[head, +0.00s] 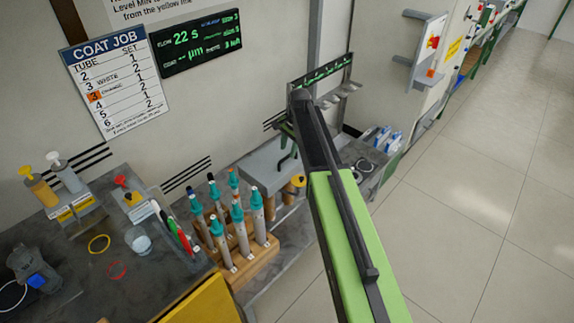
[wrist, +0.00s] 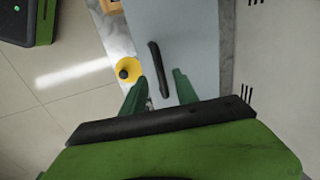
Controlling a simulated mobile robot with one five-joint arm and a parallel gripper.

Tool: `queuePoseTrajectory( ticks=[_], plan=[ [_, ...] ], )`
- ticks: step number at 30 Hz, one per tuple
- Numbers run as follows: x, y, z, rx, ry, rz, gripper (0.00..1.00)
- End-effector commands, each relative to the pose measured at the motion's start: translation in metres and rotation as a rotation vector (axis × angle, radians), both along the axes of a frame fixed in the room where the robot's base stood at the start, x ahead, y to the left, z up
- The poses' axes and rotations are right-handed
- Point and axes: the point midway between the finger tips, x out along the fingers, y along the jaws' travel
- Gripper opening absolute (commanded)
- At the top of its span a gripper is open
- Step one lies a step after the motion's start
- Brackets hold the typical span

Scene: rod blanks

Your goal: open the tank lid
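The tank lid (head: 258,168) is a flat light-grey panel behind the rod rack in the head view. It appears to lie flat and closed. In the wrist view the lid (wrist: 190,40) fills the upper middle, with a black bar handle (wrist: 157,65) on it. My gripper (wrist: 158,84) is open, its two green fingers on either side of the handle's lower part in the picture. I cannot tell whether the fingers are at the handle's height or above it. In the head view my arm partly hides the lid, and the gripper is small and hard to make out.
A wooden rack (head: 262,255) with several teal-capped rods stands in front of the lid. A yellow knob (wrist: 127,71) with a black centre sits beside the lid. A dark counter (head: 75,250) holds bottles and rings at left. Open tiled floor (head: 480,200) lies at right.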

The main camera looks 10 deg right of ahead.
Motion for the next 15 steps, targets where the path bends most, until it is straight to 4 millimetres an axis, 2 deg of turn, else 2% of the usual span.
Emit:
queuePoseTrajectory(
  ticks=[1,4,14,15],
  plan=[
    [0.002,0.001,-0.021,0.000,0.000,0.000,0.36],
    [0.005,0.003,-0.033,0.000,0.000,0.001,0.36],
    [0.006,0.005,-0.034,0.000,0.000,0.001,0.36],
    [0.006,0.005,-0.034,0.000,0.000,0.001,0.33]
  ],
)
